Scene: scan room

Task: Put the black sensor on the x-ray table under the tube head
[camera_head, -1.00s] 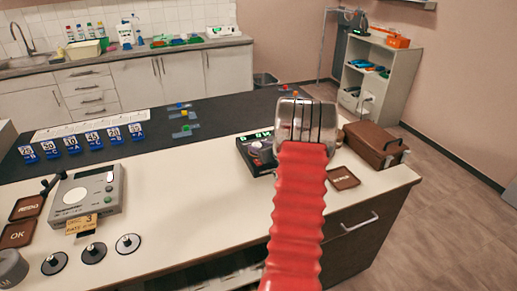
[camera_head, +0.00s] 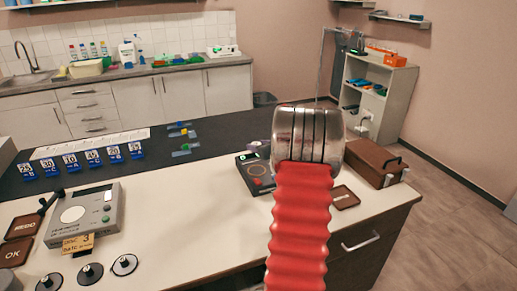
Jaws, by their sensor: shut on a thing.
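My gripper (camera_head: 308,136) shows from behind as a silver, ribbed end on my red bellows arm. It is over the right part of the white-topped counter. Its fingertips are hidden behind the silver body. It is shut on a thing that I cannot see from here. Just left of it, a dark device (camera_head: 256,176) with a green display and a red button stands on the counter, partly covered by my gripper. I cannot make out the black sensor, the x-ray table or the tube head for sure.
A brown case (camera_head: 374,163) and a brown square pad (camera_head: 344,197) are right of my gripper. A grey meter (camera_head: 85,215), brown OK and REDO pads and several blue number tags stand at left. Three knobbed discs lie at the front. The counter's middle (camera_head: 185,205) is clear.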

